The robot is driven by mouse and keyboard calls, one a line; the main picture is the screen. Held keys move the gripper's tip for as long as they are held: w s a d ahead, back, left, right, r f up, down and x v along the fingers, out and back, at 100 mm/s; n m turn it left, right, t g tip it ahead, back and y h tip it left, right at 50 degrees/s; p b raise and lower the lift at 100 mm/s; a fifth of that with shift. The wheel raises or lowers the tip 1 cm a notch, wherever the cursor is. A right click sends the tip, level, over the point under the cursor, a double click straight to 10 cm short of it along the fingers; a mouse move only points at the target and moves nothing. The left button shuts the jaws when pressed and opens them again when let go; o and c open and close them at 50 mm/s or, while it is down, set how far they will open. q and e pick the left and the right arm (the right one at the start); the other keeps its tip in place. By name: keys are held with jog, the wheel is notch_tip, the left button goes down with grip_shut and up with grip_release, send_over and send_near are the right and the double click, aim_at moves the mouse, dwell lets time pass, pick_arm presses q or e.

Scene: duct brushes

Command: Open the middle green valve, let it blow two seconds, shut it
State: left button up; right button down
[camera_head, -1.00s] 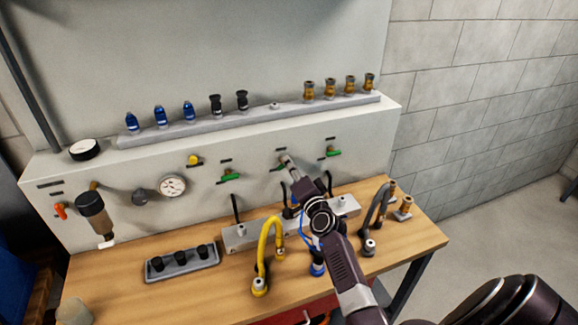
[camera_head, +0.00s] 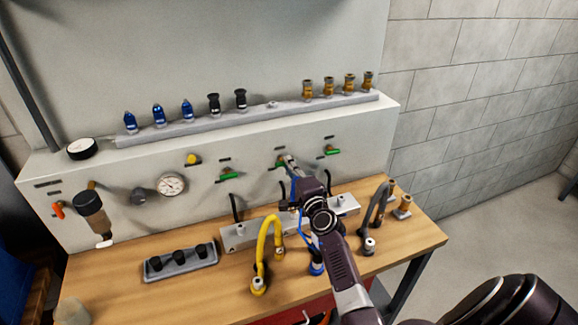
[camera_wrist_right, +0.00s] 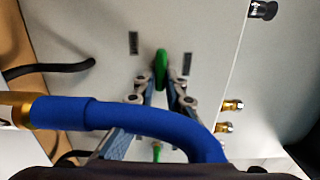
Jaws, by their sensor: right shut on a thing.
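Three green valves sit on the grey panel: a left one (camera_head: 229,175), the middle green valve (camera_head: 279,163) and a right one (camera_head: 332,151). My right gripper (camera_head: 290,162) is at the middle valve and partly covers it. In the right wrist view, the green handle (camera_wrist_right: 161,68) is between the fingertips of my right gripper (camera_wrist_right: 162,86), which is shut on it. A blue hose (camera_wrist_right: 150,121) passes in front of the fingers there. Whether air blows cannot be told. My left gripper is not in view.
A yellow hose (camera_head: 264,250) and a grey hose (camera_head: 378,218) stand on the wooden bench (camera_head: 215,290) either side of my right arm. A rail (camera_head: 250,118) with blue, black and brass fittings runs above the panel. A round gauge (camera_head: 171,185) is at left.

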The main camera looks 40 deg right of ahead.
jog(key=shift+f, duration=0.1)
jog(key=c, duration=2)
grip_release()
jog(key=shift+s, duration=0.1)
jog(key=v, duration=1.2)
jog(key=shift+d, duration=0.1)
